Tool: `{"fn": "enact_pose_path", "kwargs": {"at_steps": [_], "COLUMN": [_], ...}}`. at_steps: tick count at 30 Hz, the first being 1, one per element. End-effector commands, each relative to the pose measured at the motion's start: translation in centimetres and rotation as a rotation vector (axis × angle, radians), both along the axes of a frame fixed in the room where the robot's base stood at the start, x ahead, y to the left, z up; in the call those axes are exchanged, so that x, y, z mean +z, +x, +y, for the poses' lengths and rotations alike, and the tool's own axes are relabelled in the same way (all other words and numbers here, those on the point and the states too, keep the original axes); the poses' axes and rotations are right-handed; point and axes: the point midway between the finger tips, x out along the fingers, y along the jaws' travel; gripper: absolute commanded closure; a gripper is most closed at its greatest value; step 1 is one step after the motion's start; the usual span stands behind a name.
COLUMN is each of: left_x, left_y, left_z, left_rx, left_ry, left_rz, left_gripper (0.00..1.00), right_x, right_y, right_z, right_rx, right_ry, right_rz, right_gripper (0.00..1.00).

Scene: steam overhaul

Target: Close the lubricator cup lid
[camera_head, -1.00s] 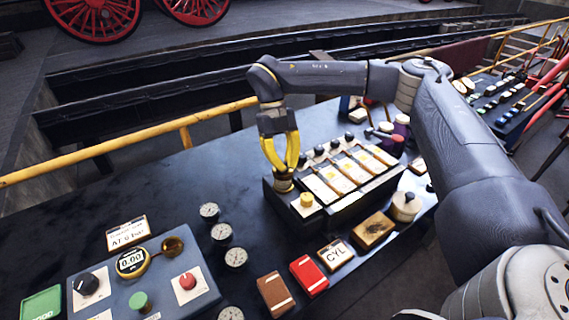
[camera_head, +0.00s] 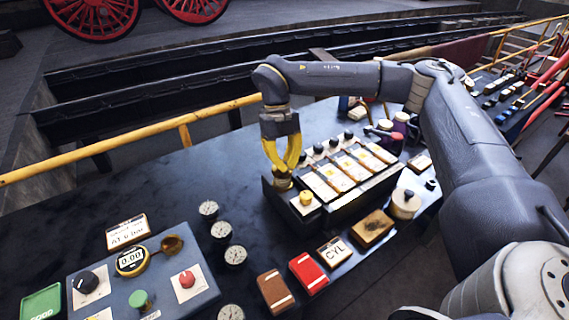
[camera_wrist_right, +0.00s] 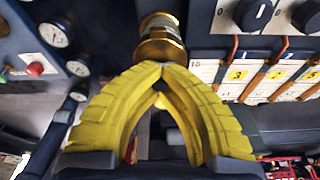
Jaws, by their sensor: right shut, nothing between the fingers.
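The lubricator (camera_head: 340,206) is a dark box on the bench with several white numbered panels and black knobs along its top. A brass cup (camera_head: 283,184) stands at its left end; in the right wrist view this brass fitting (camera_wrist_right: 161,38) shows just beyond my fingertips. I cannot tell how its lid stands. My right gripper (camera_head: 283,170) has yellow fingers and points down right at the cup. In the right wrist view its fingertips (camera_wrist_right: 162,70) meet, empty, in front of the brass; whether they touch it is unclear. My left gripper is not in view.
A control panel (camera_head: 205,283) with knobs and a gauge lies at the left, with several round dials (camera_head: 222,230) beside it. Red (camera_head: 308,272) and brown (camera_head: 274,292) blocks lie in front. A yellow rail (camera_head: 150,138) runs behind. The bench's left middle is clear.

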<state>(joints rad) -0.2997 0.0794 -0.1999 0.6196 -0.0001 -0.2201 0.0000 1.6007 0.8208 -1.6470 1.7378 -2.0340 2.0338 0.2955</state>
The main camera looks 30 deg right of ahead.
Motion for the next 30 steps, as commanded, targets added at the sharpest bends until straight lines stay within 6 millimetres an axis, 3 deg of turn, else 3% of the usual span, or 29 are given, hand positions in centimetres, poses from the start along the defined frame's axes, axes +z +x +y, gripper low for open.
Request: {"fn": "enact_pose_path", "kwargs": {"at_steps": [1, 7, 19, 30], "left_x": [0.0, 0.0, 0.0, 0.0], "left_y": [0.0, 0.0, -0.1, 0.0], "left_z": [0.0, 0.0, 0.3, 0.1], "left_rx": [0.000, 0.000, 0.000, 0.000], "left_ry": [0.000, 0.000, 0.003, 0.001], "left_rz": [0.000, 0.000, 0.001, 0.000], "left_gripper": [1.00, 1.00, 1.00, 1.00], "right_x": [0.0, 0.0, 0.8, 6.7], "right_y": [0.0, 0.0, 0.2, 1.8], "right_z": [0.0, 0.0, 0.0, -0.1], "right_rx": [0.000, 0.000, -0.001, -0.001], "right_ry": [0.000, -0.001, 0.000, 0.000], "right_rz": [0.001, 0.002, 0.000, -0.002], "right_gripper": [0.99, 0.76, 0.75, 0.75]}}
